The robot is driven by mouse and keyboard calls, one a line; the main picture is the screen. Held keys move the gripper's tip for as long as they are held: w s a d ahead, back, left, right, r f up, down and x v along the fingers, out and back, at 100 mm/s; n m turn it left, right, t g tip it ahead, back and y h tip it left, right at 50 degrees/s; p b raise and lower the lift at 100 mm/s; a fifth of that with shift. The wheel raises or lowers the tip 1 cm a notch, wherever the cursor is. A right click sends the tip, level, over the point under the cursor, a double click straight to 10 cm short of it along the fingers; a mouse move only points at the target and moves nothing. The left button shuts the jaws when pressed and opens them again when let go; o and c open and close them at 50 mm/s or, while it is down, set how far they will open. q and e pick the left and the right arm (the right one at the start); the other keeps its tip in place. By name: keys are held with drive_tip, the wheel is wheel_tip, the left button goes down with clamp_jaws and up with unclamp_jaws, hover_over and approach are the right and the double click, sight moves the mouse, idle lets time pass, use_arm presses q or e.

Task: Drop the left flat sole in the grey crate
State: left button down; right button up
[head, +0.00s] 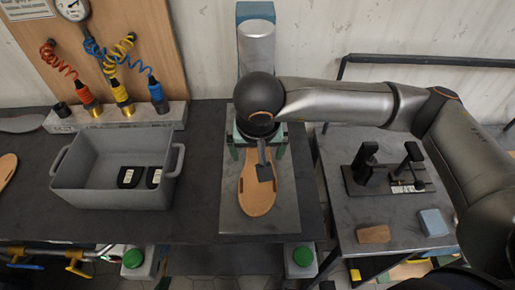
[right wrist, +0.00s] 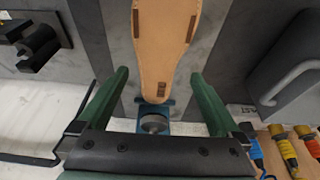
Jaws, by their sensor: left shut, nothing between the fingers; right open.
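A tan flat sole (head: 259,196) with dark slots lies on a grey plate in the middle of the bench. It also shows in the right wrist view (right wrist: 165,40). My right gripper (head: 258,154) is over its far end. Its green fingers (right wrist: 160,76) are open on either side of the sole, with gaps between. The grey crate (head: 110,197) stands to the left of the plate, apart from the sole. Two dark pieces with white marks (head: 130,178) lie in it. Another tan sole (head: 6,170) is cut off at the left edge. My left gripper is not in view.
A holder with coloured air tools (head: 115,117) stands behind the crate. A blue-grey post (head: 255,45) stands behind my right gripper. The right-hand table holds a black fixture (head: 388,175), a brown block (head: 373,234) and a blue block (head: 433,222).

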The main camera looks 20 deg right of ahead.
sight(257, 161)
drive_tip(key=shift+w+d+f, duration=0.1)
drive_tip(key=shift+w+f, duration=0.05)
drive_tip(key=shift+f, duration=0.45)
drive_tip(key=b+x, duration=0.3)
drive_tip(key=shift+w+f, duration=0.1)
drive_tip(key=shift+f, duration=0.15)
drive_tip(key=shift+w+f+b, duration=0.2)
drive_tip(key=shift+f+b, duration=0.25)
drive_tip(key=shift+b, duration=0.05)
drive_tip(key=shift+r, duration=0.1)
drive_tip(key=c, duration=1)
drive_tip(key=shift+s+a+r+p, duration=0.15)
drive_tip(key=shift+s+r+p, duration=0.2)
drive_tip(key=shift+s+r, duration=0.2)
drive_tip(key=shift+s+a+r+p, duration=0.15)
drive_tip(key=shift+s+r+p, duration=0.15)
drive_tip(key=shift+s+r, duration=0.2)
drive_tip(key=shift+w+r, duration=0.1)
drive_tip(key=shift+w, duration=0.05)
